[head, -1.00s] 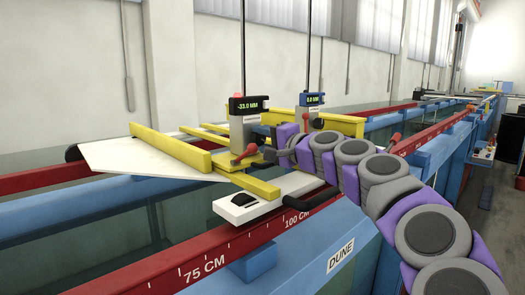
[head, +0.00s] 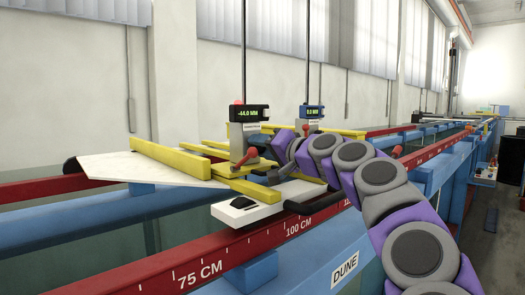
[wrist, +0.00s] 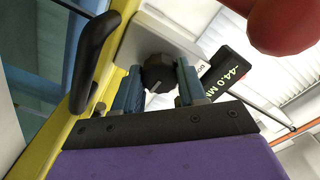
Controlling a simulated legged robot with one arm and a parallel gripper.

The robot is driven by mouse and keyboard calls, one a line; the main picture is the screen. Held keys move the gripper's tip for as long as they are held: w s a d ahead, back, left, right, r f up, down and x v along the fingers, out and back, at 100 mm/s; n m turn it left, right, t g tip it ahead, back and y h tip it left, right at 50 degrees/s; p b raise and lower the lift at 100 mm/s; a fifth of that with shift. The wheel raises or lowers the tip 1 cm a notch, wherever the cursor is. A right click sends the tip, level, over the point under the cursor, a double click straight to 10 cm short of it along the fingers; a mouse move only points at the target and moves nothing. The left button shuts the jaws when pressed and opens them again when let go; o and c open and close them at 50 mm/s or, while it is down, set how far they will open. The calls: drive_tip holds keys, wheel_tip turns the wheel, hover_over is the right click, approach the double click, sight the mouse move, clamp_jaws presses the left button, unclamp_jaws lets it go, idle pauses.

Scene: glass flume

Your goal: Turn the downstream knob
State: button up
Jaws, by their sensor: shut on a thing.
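A dark round knob (wrist: 158,73) with a pale pointer line sits on a grey housing in the wrist view. My gripper (wrist: 160,88) is shut on it, with one blue-grey finger on each side. The gauge (head: 249,113) beside it reads -44.0 MM and also shows in the wrist view (wrist: 226,74). In the head view, my arm reaches to the right side of this gauge's post, and the knob is hidden there. A second gauge (head: 311,111), farther along the flume, reads 0.0 MM.
A red lever (head: 246,157) is close to my gripper; a large red rounded part (wrist: 286,22) looms in the wrist view. A black handle (wrist: 92,62) stands left of the knob. Yellow bars (head: 170,158) and red rails (head: 225,254) lie around.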

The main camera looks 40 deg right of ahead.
drive_tip(key=shift+f, duration=0.3)
drive_tip(key=o, duration=1.1)
drive_tip(key=shift+w+d+r, duration=0.1)
drive_tip(key=shift+w+d, duration=0.05)
drive_tip(key=shift+c, duration=0.2)
drive_tip(key=shift+r, duration=0.1)
drive_tip(key=s+d+p, duration=0.2)
drive_tip(key=s, duration=1.5)
drive_tip(key=shift+s+d, duration=0.2)
drive_tip(key=shift+d, duration=0.1)
